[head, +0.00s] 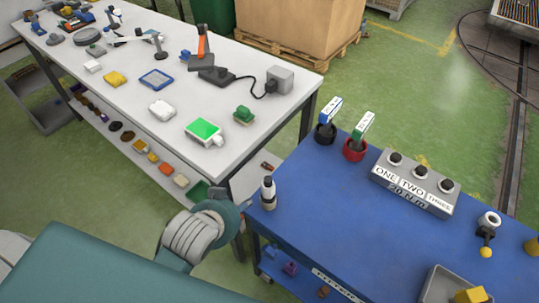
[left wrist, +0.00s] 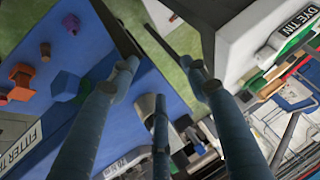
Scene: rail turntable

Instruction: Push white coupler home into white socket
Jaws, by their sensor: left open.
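A small upright white piece with dark bands (head: 268,193) stands near the left edge of the blue bench; it may be the white coupler. A white ring-shaped fitting with a dark opening (head: 489,221) sits at the bench's right; it may be the white socket. I cannot confirm either. My left gripper (head: 224,213) is just left of the banded piece, its fingers mostly hidden in the head view. In the left wrist view, its fingers (left wrist: 160,82) are spread with nothing gripped. A pale and dark piece (left wrist: 148,103) shows beyond them. My right gripper is out of view.
The blue bench (head: 330,215) has a clear middle. Behind stand a grey box labelled ONE, TWO, THREE (head: 415,184), a black cup (head: 325,134) and a red cup (head: 354,151). A yellow ball (head: 486,252) and grey tray (head: 430,288) are right. The cluttered white table (head: 130,97) is left.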

